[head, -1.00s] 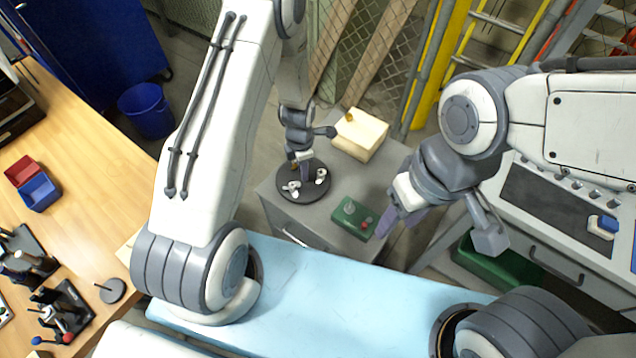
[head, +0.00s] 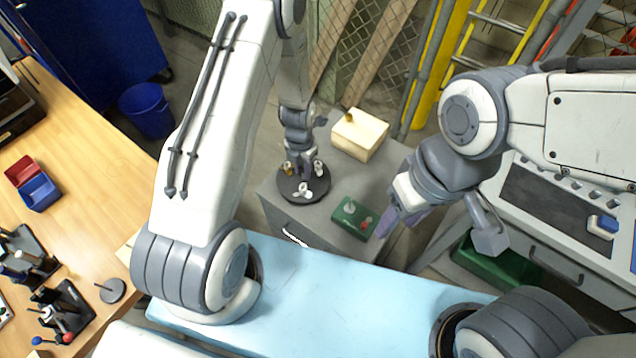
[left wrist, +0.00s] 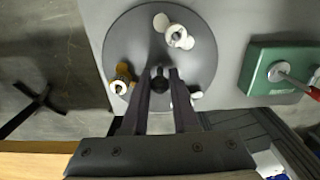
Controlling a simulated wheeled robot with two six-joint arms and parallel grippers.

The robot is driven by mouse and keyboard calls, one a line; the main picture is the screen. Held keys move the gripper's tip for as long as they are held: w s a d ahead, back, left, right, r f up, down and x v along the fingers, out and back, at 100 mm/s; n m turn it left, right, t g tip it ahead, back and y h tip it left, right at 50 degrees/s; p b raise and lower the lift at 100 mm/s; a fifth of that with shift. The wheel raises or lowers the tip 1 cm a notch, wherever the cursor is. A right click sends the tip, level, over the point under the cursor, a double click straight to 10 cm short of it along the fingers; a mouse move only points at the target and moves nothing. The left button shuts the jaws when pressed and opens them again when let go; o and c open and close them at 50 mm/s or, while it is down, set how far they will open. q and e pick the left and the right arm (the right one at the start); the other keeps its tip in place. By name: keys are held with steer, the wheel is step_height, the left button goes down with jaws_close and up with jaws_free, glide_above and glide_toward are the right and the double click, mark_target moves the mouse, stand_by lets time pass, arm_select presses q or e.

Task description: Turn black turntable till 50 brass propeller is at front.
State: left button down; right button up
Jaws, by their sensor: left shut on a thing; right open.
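The black turntable (head: 291,194) is a round disc on the grey cabinet; it also shows in the left wrist view (left wrist: 200,55). My left gripper (head: 304,172) reaches down over its middle, shut on the dark centre knob (left wrist: 159,84). The brass propeller (head: 289,168) is on the left side of the disc in the head view; it also shows in the left wrist view (left wrist: 123,79). My right gripper (head: 388,223) is open and empty.
A green box (head: 343,222) with a lever and a red knob stands on the cabinet right of the disc. A cream block (head: 360,135) with a small brass-coloured piece on top is behind it. A light blue surface (head: 330,300) lies in front.

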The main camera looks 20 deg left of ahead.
mark_target(302, 168)
arm_select(q)
steer(key=c, duration=0.8)
jaws_free()
steer(key=shift+o, duration=0.2)
steer(key=shift+r+p, duration=3.5)
steer(key=shift+r, duration=1.05)
